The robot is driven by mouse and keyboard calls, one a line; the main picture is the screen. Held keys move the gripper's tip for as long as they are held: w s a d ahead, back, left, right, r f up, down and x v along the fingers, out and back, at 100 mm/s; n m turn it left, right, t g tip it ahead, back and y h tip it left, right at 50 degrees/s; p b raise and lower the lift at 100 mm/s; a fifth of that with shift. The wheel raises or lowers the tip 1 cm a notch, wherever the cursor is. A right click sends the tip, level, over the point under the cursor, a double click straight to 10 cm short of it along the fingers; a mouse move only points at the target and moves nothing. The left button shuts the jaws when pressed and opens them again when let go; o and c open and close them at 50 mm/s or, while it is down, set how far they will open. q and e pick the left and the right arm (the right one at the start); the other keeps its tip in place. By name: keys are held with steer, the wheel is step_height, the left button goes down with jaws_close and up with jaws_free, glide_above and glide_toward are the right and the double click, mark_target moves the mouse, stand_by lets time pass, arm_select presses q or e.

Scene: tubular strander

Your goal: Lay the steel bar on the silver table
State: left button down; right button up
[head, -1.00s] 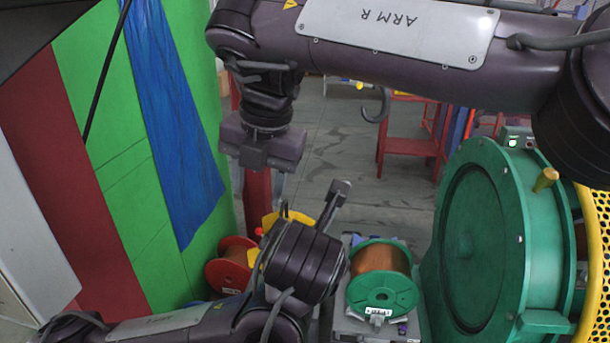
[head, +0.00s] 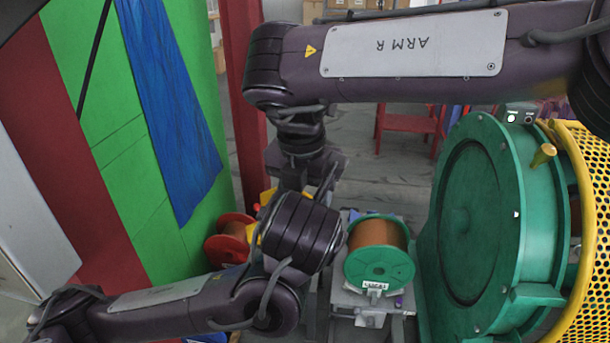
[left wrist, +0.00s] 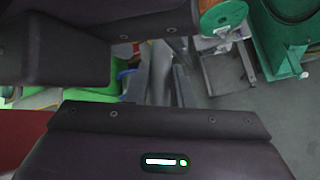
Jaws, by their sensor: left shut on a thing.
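My left gripper is mostly hidden behind my left wrist in the head view; its dark body with a lit lamp fills the bottom of the left wrist view, where it is shut (left wrist: 165,78) on what looks like the grey steel bar (left wrist: 160,72). The bar is barely visible and its ends cannot be made out. My right gripper (head: 305,170) points down just behind my left wrist; its fingertips are hidden. A silver-grey table (head: 345,300) stands below and right of my left wrist, with a copper-wound green spool (head: 380,255) on it. It also shows in the left wrist view (left wrist: 212,43).
A large green drum machine (head: 480,220) with a yellow mesh guard (head: 585,240) stands on the right. A red spool (head: 230,235) is left of my wrists. A green wall (head: 120,150) with a blue sheet (head: 170,110) closes off the left. A red stand (head: 410,125) is behind.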

arm_select(q)
steer(key=shift+r, duration=0.1)
arm_select(e)
steer(key=shift+w+f, duration=0.1)
steer(key=shift+f, duration=0.8)
arm_select(q)
steer(key=shift+d, duration=0.1)
arm_select(e)
steer(key=shift+a, duration=0.1)
jaws_close()
arm_select(q)
steer(key=c, duration=1.2)
jaws_free()
arm_select(e)
steer(key=shift+r, duration=0.15)
steer(key=shift+w+d, duration=0.1)
steer(key=shift+d, duration=0.1)
